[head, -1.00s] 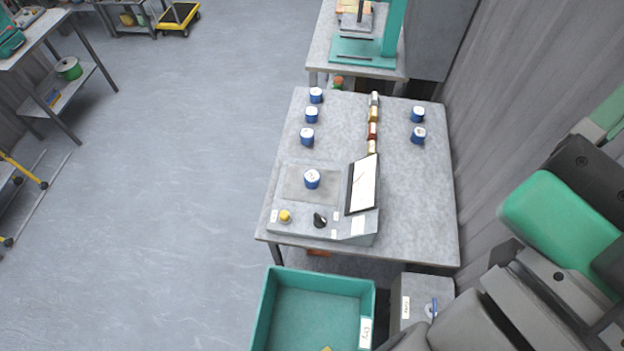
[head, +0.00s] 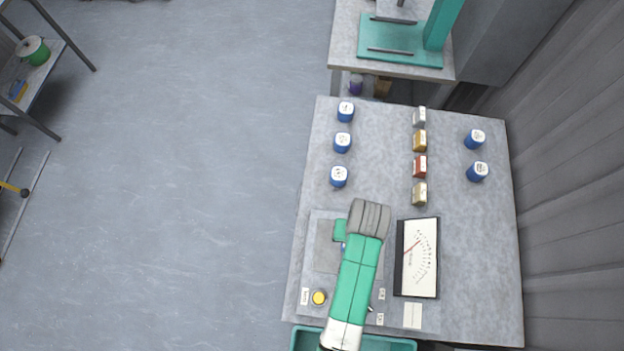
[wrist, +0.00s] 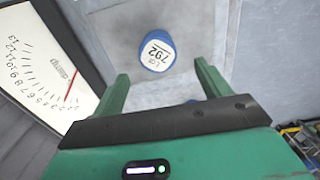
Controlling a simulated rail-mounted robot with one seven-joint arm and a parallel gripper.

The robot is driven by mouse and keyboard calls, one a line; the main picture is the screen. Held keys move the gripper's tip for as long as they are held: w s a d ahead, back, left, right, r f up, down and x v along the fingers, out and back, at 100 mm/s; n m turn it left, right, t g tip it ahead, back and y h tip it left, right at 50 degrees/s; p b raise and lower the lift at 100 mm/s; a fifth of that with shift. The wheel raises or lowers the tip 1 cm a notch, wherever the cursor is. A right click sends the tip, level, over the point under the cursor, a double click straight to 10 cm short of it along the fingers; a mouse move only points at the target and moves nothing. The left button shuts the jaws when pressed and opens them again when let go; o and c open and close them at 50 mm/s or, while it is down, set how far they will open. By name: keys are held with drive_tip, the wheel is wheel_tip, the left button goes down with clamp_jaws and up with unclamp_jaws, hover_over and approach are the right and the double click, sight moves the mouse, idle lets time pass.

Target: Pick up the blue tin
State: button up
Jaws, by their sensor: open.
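A blue tin (wrist: 157,48) with a white lid marked 792 stands on the instrument's flat plate (wrist: 110,38). In the wrist view my gripper (wrist: 160,78) is open, its green fingers pointing toward the tin, one on either side and short of it. Nothing is between the fingers. In the head view my arm covers nearly all of this tin; only a speck of blue shows beside my gripper (head: 341,232). Other blue tins stand behind: three in a left column (head: 342,142) and two at the right (head: 477,172).
A dial panel (head: 417,257) stands right of the plate. A yellow button (head: 318,297) is at the instrument's front. Several coloured blocks (head: 420,166) line the table's (head: 385,115) middle. A teal bin (head: 305,340) is below the front edge; a corrugated wall (head: 570,180) is at right.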

drive_tip(key=shift+s+a+f, duration=0.1)
drive_tip(key=shift+s+f, duration=0.25)
drive_tip(key=shift+s, duration=0.05)
wheel_tip(320, 180, down, 2)
drive_tip(key=shift+s, duration=0.15)
drive_tip(key=shift+w+f, duration=0.15)
drive_tip(key=shift+f, duration=1.2)
drive_tip(key=shift+w+f, duration=0.1)
drive_tip(key=shift+f, duration=1.25)
drive_tip(key=c, duration=1.2)
wheel_tip(320, 180, up, 10)
drive_tip(key=shift+r, duration=0.1)
drive_tip(key=shift+c, duration=0.2)
